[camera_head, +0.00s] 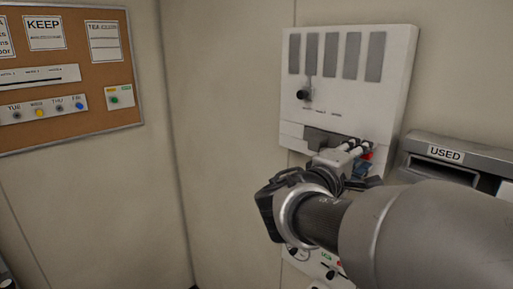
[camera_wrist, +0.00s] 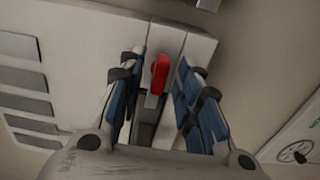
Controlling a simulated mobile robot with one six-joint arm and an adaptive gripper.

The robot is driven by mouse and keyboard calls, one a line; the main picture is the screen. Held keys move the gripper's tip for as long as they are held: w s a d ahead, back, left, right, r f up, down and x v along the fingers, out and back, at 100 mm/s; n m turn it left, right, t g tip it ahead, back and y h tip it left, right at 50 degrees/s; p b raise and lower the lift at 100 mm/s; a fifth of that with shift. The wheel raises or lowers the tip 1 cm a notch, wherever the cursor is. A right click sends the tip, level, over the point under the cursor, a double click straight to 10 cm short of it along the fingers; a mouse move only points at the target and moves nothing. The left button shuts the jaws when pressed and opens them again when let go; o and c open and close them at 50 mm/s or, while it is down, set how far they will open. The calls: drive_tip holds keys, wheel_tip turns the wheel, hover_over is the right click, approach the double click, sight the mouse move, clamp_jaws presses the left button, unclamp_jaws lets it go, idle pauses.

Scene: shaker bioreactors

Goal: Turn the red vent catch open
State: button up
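The red vent catch (camera_wrist: 160,74) is a small rounded red lever on the lower part of a white wall panel. In the wrist view it stands between the two blue-padded fingers of my gripper (camera_wrist: 160,95), with a gap visible on each side. My gripper is open. In the head view my gripper (camera_head: 350,170) is at the panel's lower edge, and only a bit of the red catch (camera_head: 367,156) shows beside it. The rest of the catch is hidden behind my gripper and arm there.
The white panel (camera_head: 345,95) has grey slots and a black knob (camera_head: 304,94). A grey bin marked USED (camera_head: 445,153) is close on the right. A lower panel with a dial (camera_wrist: 296,151) is near my gripper. A cork board (camera_head: 70,100) hangs at left; the wall between is bare.

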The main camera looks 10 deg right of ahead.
clamp_jaws()
idle(0.4)
drive_tip(key=shift+n, duration=0.3)
drive_tip(key=n+p, duration=0.5)
drive_tip(key=n, duration=1.2)
idle(0.4)
drive_tip(key=shift+n, duration=0.3)
